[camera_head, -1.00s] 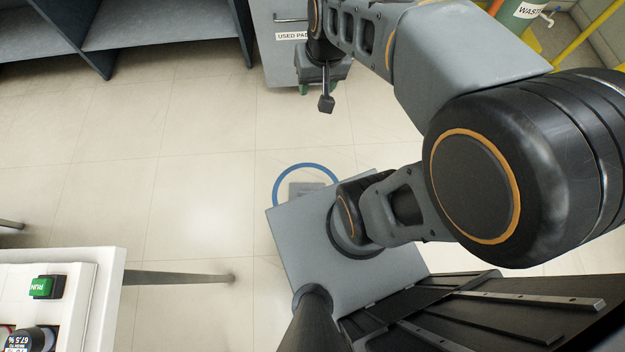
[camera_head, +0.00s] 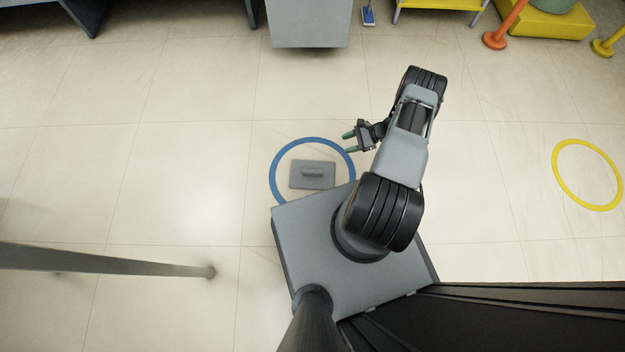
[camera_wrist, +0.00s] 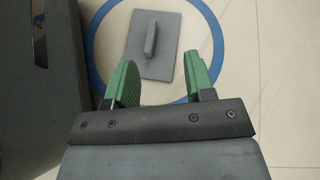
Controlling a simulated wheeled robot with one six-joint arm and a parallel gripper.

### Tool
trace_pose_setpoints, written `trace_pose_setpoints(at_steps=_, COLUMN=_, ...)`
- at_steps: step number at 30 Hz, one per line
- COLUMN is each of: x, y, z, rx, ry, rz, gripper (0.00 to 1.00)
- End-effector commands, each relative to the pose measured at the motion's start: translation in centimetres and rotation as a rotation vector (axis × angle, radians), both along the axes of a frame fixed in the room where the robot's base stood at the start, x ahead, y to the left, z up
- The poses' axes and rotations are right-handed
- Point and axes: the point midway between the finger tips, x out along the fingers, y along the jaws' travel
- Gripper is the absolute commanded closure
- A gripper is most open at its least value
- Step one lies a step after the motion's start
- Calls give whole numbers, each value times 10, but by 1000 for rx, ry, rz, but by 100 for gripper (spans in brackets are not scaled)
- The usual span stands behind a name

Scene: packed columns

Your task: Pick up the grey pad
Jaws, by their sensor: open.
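The grey pad (camera_head: 312,174) lies flat on the floor inside a blue ring, with a raised bar handle across its top. In the head view it sits just beyond the front edge of my base. In the wrist view the pad (camera_wrist: 154,46) lies beyond my fingertips, with its handle (camera_wrist: 151,38) running roughly lengthwise between the line of the two fingers. My gripper (camera_head: 350,143) has green fingers and is open and empty, above and to the right of the pad in the head view. In the wrist view my gripper (camera_wrist: 170,75) shows both fingers spread apart.
The blue ring (camera_head: 273,182) circles the pad on the tiled floor. A grey cabinet (camera_head: 309,25) stands at the back. A grey leg (camera_head: 120,262) reaches in at lower left. A yellow ring (camera_head: 587,174) marks the floor at right. The floor left of the pad is clear.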

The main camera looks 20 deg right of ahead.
Motion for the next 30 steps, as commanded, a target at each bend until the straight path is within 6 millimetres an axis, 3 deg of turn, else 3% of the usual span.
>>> trace_pose_setpoints(at_steps=1, x=-11, y=3, z=-41, rx=35, ry=22, rz=-49, gripper=51)
trace_pose_setpoints(at_steps=3, x=-22, y=7, z=-72, rx=74, ry=42, rz=-106, gripper=51)
trace_pose_setpoints(at_steps=6, x=-35, y=13, z=-104, rx=115, ry=64, rz=-168, gripper=51)
trace_pose_setpoints(at_steps=9, x=-43, y=17, z=-124, rx=142, ry=77, rz=-211, gripper=51)
trace_pose_setpoints(at_steps=14, x=-44, y=33, z=-143, rx=162, ry=86, rz=-237, gripper=51)
trace_pose_setpoints(at_steps=24, x=-25, y=82, z=-165, rx=163, ry=89, rz=-238, gripper=51)
trace_pose_setpoints(at_steps=30, x=-20, y=94, z=-169, rx=162, ry=88, rz=-240, gripper=51)
